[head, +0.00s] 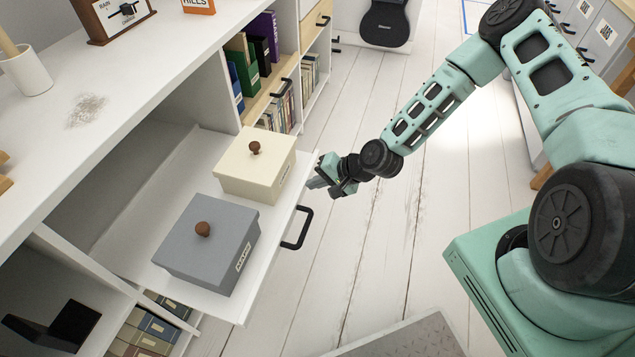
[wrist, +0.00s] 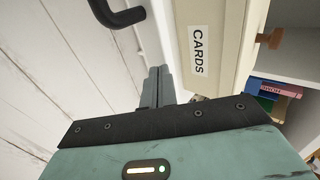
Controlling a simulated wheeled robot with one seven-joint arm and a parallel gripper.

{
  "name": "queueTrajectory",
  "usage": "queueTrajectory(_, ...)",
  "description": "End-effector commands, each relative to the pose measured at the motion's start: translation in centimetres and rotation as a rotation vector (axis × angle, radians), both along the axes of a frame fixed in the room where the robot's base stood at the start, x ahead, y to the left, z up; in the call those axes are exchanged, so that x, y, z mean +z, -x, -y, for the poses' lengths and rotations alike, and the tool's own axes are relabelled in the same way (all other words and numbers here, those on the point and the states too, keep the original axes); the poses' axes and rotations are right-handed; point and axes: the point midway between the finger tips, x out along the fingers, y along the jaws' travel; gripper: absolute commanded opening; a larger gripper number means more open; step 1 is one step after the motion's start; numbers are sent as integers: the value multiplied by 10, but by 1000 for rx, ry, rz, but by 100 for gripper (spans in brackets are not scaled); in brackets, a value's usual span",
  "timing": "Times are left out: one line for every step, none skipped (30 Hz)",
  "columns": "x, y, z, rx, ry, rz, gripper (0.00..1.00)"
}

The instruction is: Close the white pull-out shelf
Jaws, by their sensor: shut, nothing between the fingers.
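The white pull-out shelf (head: 232,307) is extended out from under the white desk. A black handle (head: 299,229) is on its front edge; the handle also shows at the top left of the wrist view (wrist: 118,14). A cream box (head: 228,165) with a brown knob and a grey box (head: 190,262) with a brown knob stand on the shelf. My gripper (head: 315,181) is shut and empty at the shelf's front edge, beyond the handle and beside the cream box. In the wrist view, the shut fingers (wrist: 158,80) point at the shelf front, below the CARDS label; I cannot tell whether they touch it.
The desk top (head: 130,60) holds a white cup (head: 26,72) and a wooden-framed sign (head: 118,14). Bookshelves with books (head: 240,75) stand beyond the shelf. A grey mat or platform (head: 410,338) lies at the bottom. The white plank floor in front of the shelf is clear.

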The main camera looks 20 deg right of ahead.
Motion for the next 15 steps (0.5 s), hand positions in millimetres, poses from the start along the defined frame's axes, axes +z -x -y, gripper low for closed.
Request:
queueTrajectory(0,0,0,0,0,0,0)
queueTrajectory(0,0,-1,0,0,0,0)
queueTrajectory(0,-1,-2,1,0,1,0)
queueTrajectory(0,-2,-3,1,0,0,0)
queueTrajectory(0,-3,-4,1,-1,1,0)
queueTrajectory(0,-5,-7,2,0,1,0)
queueTrajectory(0,-7,-9,2,-1,2,0)
queueTrajectory(0,-9,-12,3,-1,2,0)
queueTrajectory(0,-13,-17,2,0,3,0)
queueTrajectory(0,-16,-21,2,0,3,0)
queueTrajectory(0,-19,-25,3,0,3,0)
queueTrajectory(0,-24,-31,2,0,3,0)
queueTrajectory(0,-28,-37,3,0,3,0)
queueTrajectory(0,-32,-42,3,-1,4,0)
queueTrajectory(0,-38,-51,3,-1,4,0)
